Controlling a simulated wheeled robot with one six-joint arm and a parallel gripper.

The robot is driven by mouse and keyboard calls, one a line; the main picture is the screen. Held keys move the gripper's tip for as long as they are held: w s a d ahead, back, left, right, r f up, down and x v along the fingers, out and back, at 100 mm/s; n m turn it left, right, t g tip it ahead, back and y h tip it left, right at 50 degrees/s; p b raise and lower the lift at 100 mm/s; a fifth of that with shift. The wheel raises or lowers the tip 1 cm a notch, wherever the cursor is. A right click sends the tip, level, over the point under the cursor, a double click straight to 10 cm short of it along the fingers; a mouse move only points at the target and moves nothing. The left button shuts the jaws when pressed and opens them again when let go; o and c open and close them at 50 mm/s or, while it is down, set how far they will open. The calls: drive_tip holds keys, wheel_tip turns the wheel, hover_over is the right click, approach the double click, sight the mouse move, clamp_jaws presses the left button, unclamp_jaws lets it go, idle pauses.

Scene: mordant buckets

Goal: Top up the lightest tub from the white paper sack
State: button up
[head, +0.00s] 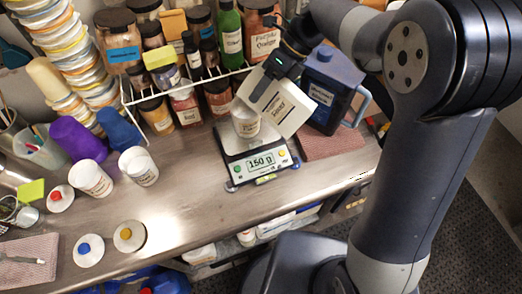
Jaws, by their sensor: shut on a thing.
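My gripper (282,66) is shut on the white paper sack (270,104), which has a printed label. The sack is tilted, with its lower left part close beside and above a small white tub (246,126). I cannot tell whether they touch or whether anything is pouring. This tub stands on a scale (234,172) whose display reads 150 g. Two more white tubs, one at the left (91,180) and one nearer the middle (139,167), stand open on the bench to the left. The contents of the tubs are unclear.
A wire rack (152,103) of labelled jars stands behind the scale. A dark blue jug (326,92) stands right of the sack. The bench (190,212) is clear in front of the scale.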

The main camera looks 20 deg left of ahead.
idle(0.7)
drive_tip(key=shift+f+h, duration=0.25)
drive_tip(key=shift+h, duration=0.15)
idle(0.7)
drive_tip(key=shift+w+a+f+h, duration=0.1)
drive_tip(key=shift+a+f+h, duration=0.1)
drive_tip(key=shift+f+h, duration=0.2)
idle(0.9)
drive_tip(key=shift+a+f+m+g+h, duration=0.1)
drive_tip(key=shift+f+m+g+h, duration=0.2)
drive_tip(key=shift+f, duration=0.05)
drive_tip(key=shift+f, duration=0.1)
idle(0.8)
drive_tip(key=shift+w+a+f+h, duration=0.1)
drive_tip(key=shift+a+f+h, duration=0.1)
drive_tip(key=shift+f+h, duration=0.15)
